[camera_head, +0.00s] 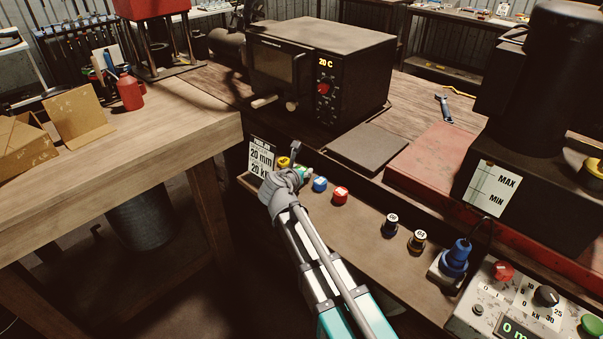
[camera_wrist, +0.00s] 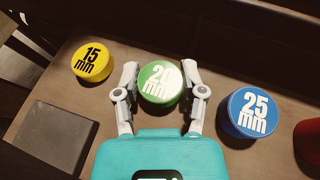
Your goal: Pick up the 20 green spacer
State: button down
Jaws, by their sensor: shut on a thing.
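The green spacer (camera_wrist: 158,84), marked "20 mm", stands on the brown shelf between my gripper's fingers in the wrist view. My gripper (camera_wrist: 160,90) is shut on it, with one finger against each side. In the head view my gripper (camera_head: 288,178) reaches down to the shelf's left part and mostly hides the green spacer (camera_head: 305,172). I cannot tell whether the spacer is clear of the shelf. The yellow spacer (camera_wrist: 92,62), marked "15 mm", stands to its left, and the blue spacer (camera_wrist: 252,113), marked "25 mm", to its right.
A red spacer (camera_head: 340,195) stands right of the blue one (camera_head: 320,184). Two dark labelled pieces (camera_head: 391,225) stand farther right on the shelf (camera_head: 365,238). A sign (camera_head: 262,160) hangs at the left end. A dark oven-like box (camera_head: 320,70) stands behind.

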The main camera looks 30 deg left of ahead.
jog(key=shift+r, duration=0.15)
notch_tip(320, 180, up, 3)
jog(key=p, duration=0.3)
jog(key=s+d+r+p, duration=0.3)
jog(key=s+r+p, duration=0.6)
jog(key=s, duration=0.4)
jog(key=shift+s+d+r+p, duration=0.2)
jog(key=shift+s+r+p, duration=0.1)
jog(key=shift+r+p, duration=0.15)
